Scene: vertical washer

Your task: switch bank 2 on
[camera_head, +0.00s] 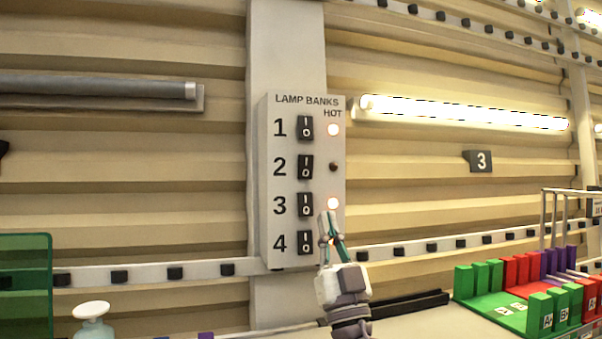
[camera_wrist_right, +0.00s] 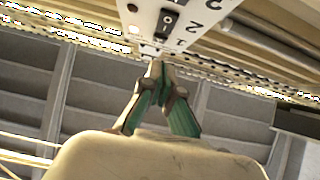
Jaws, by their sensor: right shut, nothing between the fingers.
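The grey lamp banks panel (camera_head: 262,200) hangs on the wall post, with black rocker switches numbered 1 to 4 from top to bottom. The bank 2 switch (camera_head: 305,167) is second from the top, and the indicator lamp (camera_head: 333,167) beside it is dark. The lamps beside 1 and 3 glow; the one beside 4 is partly hidden by my right gripper. My right gripper (camera_head: 328,216) is shut and empty, pointing up at the panel's lower right, below the lamp of bank 3. In the right wrist view its fingertips (camera_wrist_right: 156,68) lie near the tilted panel (camera_wrist_right: 143,14). My left gripper is out of view.
A lit tube (camera_head: 465,112) is on the right wall, above a sign "3" (camera_head: 481,161). An unlit tube (camera_head: 100,88) is on the left. Coloured blocks (camera_head: 490,305) stand at lower right and a pump bottle (camera_head: 92,318) at lower left. The space before the upper switches is clear.

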